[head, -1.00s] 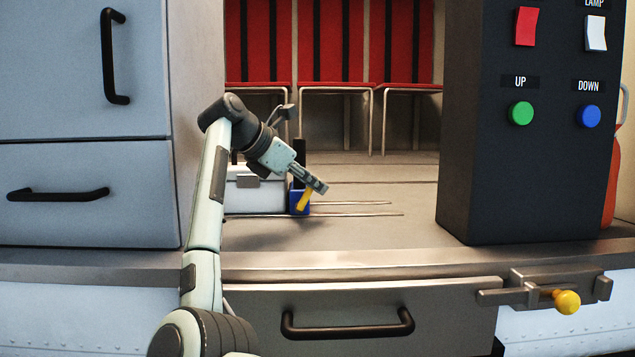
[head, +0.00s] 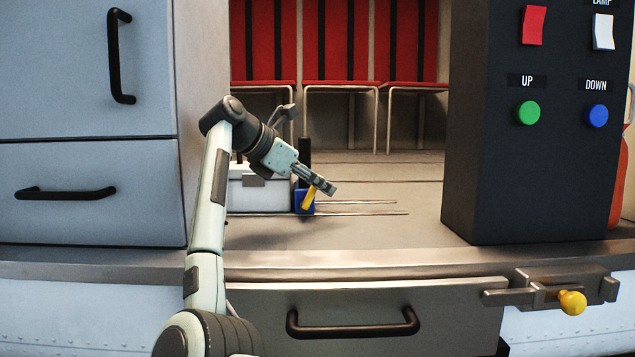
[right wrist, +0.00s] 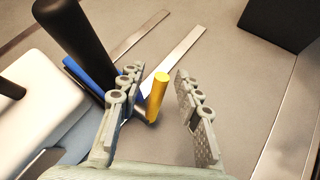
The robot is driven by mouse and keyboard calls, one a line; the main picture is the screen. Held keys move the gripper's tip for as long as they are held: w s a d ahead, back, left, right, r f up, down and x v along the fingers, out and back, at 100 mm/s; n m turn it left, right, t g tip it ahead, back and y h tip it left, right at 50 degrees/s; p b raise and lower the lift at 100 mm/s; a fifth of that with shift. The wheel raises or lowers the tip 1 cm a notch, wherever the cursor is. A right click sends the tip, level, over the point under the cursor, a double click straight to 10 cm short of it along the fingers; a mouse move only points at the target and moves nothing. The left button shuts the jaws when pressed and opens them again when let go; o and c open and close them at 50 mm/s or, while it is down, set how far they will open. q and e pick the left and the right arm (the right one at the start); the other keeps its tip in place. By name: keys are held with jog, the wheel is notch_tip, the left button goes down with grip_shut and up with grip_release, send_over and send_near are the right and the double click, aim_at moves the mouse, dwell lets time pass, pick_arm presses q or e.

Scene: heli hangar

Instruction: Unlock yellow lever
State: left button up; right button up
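No clear contact shows. My left gripper is not in view.
A black upright post (right wrist: 80,45) stands beside the lever. The white case (head: 258,196) is just left. A dark button panel (head: 545,170) stands at right, grey cabinets (head: 85,190) at left. A yellow knob (head: 572,302) sits on the front drawer's latch. The counter between is mostly clear.

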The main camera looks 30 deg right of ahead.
jog(key=shift+r, duration=0.1)
notch_tip(320, 180, up, 10)
jog(key=shift+f, duration=0.1)
jog(key=shift+c, duration=0.2)
